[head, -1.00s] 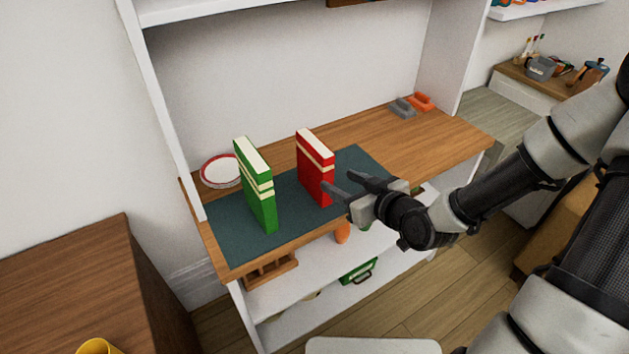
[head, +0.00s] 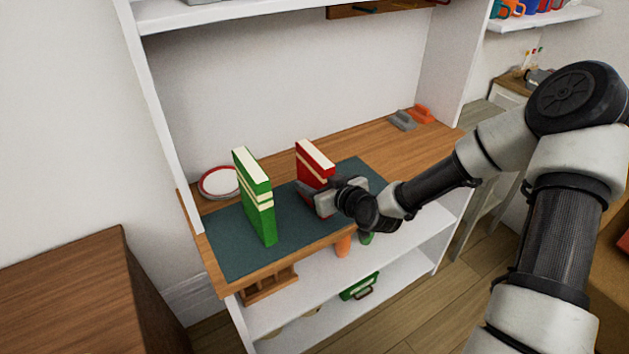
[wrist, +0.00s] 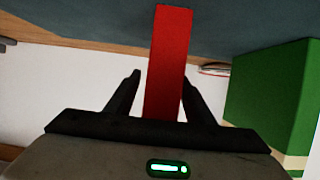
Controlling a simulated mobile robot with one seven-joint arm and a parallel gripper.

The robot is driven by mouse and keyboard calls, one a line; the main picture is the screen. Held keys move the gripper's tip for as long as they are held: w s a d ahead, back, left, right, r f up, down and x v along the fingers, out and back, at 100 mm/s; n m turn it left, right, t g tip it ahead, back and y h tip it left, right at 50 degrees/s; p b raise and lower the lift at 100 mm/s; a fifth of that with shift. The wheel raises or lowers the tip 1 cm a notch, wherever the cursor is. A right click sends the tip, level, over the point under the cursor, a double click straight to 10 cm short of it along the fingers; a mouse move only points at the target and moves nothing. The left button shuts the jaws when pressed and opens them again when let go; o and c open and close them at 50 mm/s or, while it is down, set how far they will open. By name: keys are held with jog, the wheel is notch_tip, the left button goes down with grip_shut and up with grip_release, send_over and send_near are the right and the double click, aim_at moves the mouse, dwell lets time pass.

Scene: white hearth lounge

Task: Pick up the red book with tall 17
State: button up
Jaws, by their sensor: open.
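The red book (head: 314,161) stands upright on the dark mat (head: 228,245) on the wooden shelf top, with cream bands and pale page edges. My gripper (head: 309,190) is at the red book's near side, covering its lower part in the head view. In the wrist view the red book (wrist: 168,65) runs down between the two open fingers of my gripper (wrist: 162,90), one finger on each side. I cannot tell whether either finger touches it. A green book (head: 257,197) stands upright to the left; the wrist view shows the green book (wrist: 272,95) at right.
A red-rimmed white plate (head: 219,182) lies behind the green book. Grey (head: 402,121) and orange (head: 423,114) items lie at the back right. White side panels and an upper shelf (head: 240,12) frame the space. The wooden top right of the mat is mostly clear.

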grip_shut()
jog(key=shift+r, duration=0.1)
